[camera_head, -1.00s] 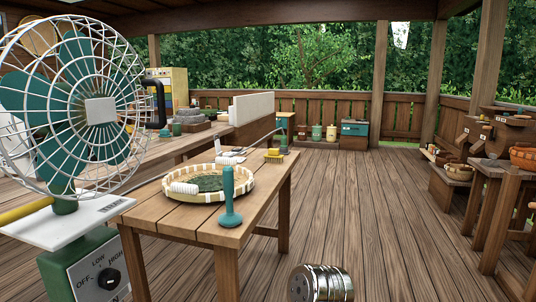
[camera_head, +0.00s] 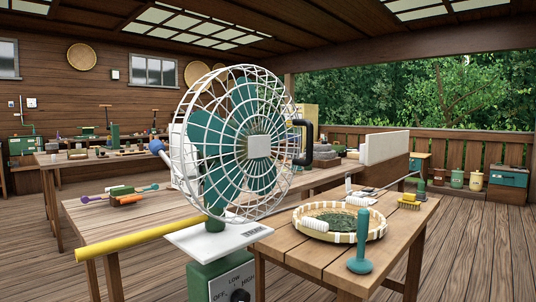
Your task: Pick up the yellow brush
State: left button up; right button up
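A small yellow brush (camera_head: 409,204) lies near the far right corner of the small wooden table (camera_head: 300,258). It is beyond the shallow round basket and beside a small teal-green object (camera_head: 421,190). It looks small at this distance, so its bristles and handle are hard to make out. Neither of my grippers is in view.
The round basket (camera_head: 380,228), holding dark green contents, and a teal upright tool (camera_head: 361,250) stand on the same table. A large caged fan (camera_head: 258,147) stands close in front. A yellow bar (camera_head: 135,242) runs along the left table's front. Floor is open at right.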

aim_at(409, 200)
jog(key=l, duration=0.65)
jog(key=i+l+u, duration=0.4)
jog(key=l, duration=0.75)
jog(key=i+l+u, duration=0.15)
jog(key=l+u, duration=0.25)
jog(key=l, duration=0.75)
jog(key=l+u, duration=0.4)
jog(key=l, duration=0.8)
